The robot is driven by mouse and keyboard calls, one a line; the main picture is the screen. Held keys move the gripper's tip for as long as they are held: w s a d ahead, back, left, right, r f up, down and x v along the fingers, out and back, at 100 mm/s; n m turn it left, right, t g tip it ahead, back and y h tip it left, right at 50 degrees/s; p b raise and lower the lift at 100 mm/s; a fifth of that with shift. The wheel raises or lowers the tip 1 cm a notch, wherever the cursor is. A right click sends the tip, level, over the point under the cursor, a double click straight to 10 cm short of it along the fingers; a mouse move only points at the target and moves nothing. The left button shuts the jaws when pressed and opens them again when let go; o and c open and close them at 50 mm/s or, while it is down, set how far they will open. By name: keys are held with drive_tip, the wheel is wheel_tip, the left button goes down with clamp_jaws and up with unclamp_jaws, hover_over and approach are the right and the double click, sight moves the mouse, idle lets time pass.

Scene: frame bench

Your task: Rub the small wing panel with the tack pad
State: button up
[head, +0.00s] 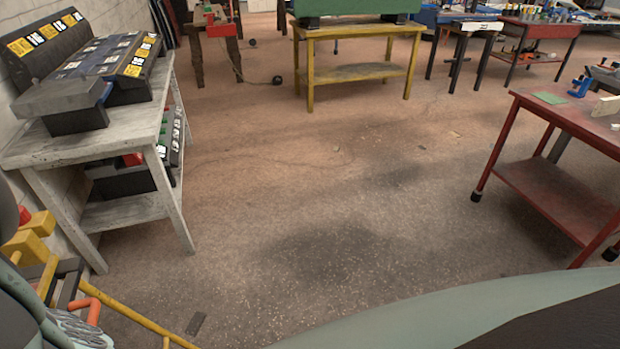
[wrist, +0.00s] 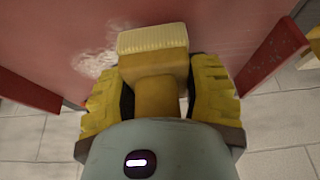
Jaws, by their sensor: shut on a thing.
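My gripper (wrist: 158,88) is shut on the yellow handle of the tack pad (wrist: 153,40), in the wrist view. The pad's cream, ribbed end points away from my gripper, over a broad red surface (wrist: 215,30). I cannot tell whether the pad touches the surface. The head view shows neither my gripper nor the pad.
A red workbench (head: 545,112) with a green mat (head: 549,98) and a blue clamp (head: 581,86) stands right. A whitish bench (head: 40,150) with black bins stands left. A yellow table (head: 350,30) is at the back.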

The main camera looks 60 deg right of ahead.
drive_tip(key=shift+f+b, duration=0.6)
drive_tip(key=shift+f, duration=0.2)
